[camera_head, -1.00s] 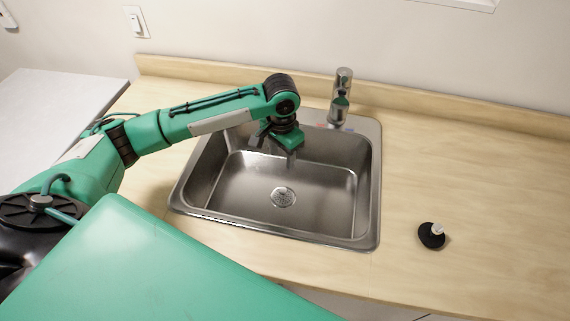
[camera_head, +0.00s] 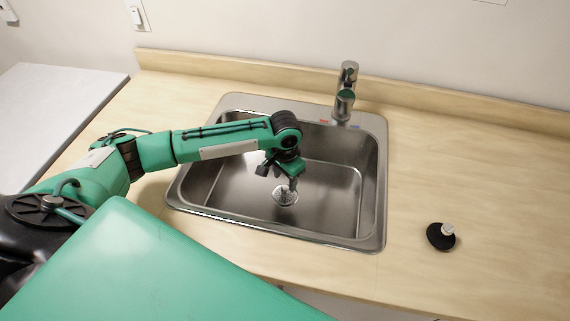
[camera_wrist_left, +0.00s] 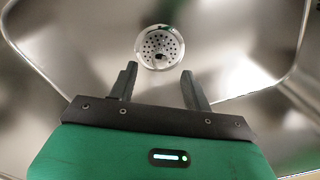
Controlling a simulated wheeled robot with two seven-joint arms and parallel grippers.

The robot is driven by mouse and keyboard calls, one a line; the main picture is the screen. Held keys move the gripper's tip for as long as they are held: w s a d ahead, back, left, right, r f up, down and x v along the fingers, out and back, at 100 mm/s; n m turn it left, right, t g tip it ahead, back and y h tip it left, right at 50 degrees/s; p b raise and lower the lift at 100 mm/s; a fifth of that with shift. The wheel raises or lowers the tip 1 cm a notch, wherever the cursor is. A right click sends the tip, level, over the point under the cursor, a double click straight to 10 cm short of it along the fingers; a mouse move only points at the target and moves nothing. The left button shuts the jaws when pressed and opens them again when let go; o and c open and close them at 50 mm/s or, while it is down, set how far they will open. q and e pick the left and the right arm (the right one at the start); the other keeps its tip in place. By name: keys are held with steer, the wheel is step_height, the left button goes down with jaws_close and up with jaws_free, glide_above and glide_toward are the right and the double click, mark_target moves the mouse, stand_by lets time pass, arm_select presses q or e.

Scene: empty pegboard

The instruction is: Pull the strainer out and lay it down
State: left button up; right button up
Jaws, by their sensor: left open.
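The strainer (camera_head: 285,196) is a round, perforated metal disc seated in the drain at the bottom of the steel sink (camera_head: 330,222). In the left wrist view the strainer (camera_wrist_left: 160,47) shows its holes and a small dark spot at its middle. My left gripper (camera_head: 288,186) points down into the sink, close above the strainer, and partly covers it in the head view. In the wrist view its two fingers (camera_wrist_left: 157,80) are apart with nothing between them, and the strainer lies just beyond their tips. My right gripper is not in view.
A chrome faucet (camera_head: 346,92) stands behind the sink. A black stopper with a pale knob (camera_head: 441,236) lies on the wooden counter (camera_head: 500,200) to the right. The counter around it is clear. The sink's raised walls surround my gripper.

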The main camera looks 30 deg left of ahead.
mark_target(285, 188)
arm_select(q)
steer(key=shift+f, duration=2.8)
steer(key=shift+c, duration=0.3)
jaws_close()
